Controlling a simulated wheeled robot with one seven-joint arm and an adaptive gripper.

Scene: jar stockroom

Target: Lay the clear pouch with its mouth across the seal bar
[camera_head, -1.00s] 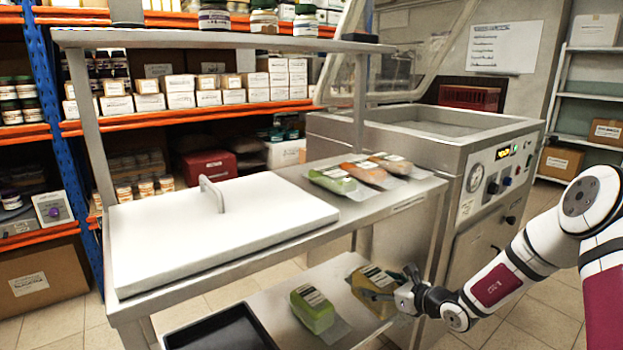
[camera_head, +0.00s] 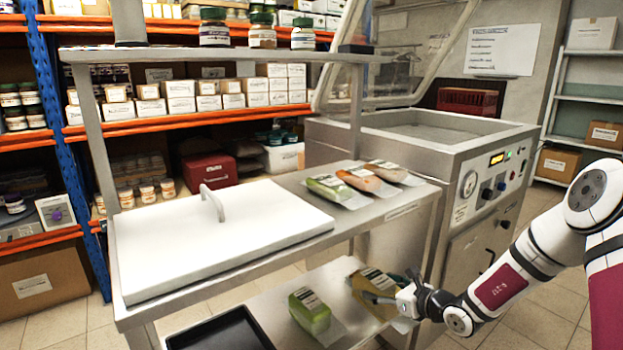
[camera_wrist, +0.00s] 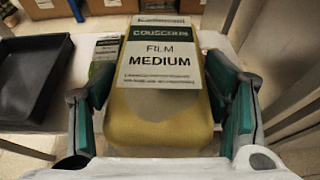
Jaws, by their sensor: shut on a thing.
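A yellow-filled pouch (camera_head: 367,303) labelled couscous, film medium, lies on the lower shelf of the steel stand. The wrist view shows its label and yellow body (camera_wrist: 158,105) between my fingers. My gripper (camera_wrist: 165,115) is shut on this pouch, one green-padded finger at each side. In the head view my gripper (camera_head: 395,299) reaches in from the right at shelf height. The vacuum machine (camera_head: 430,148) stands behind with its clear lid (camera_head: 400,60) raised. I cannot make out the seal bar in its chamber. Which pouch is the clear one is not certain.
A green pouch (camera_head: 311,312) lies left of the held pouch, and a black tray (camera_head: 215,335) further left. Several filled pouches (camera_head: 338,190) lie on the upper shelf beside a white board (camera_head: 225,235). The stand's upper shelf (camera_head: 405,207) overhangs the lower one.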

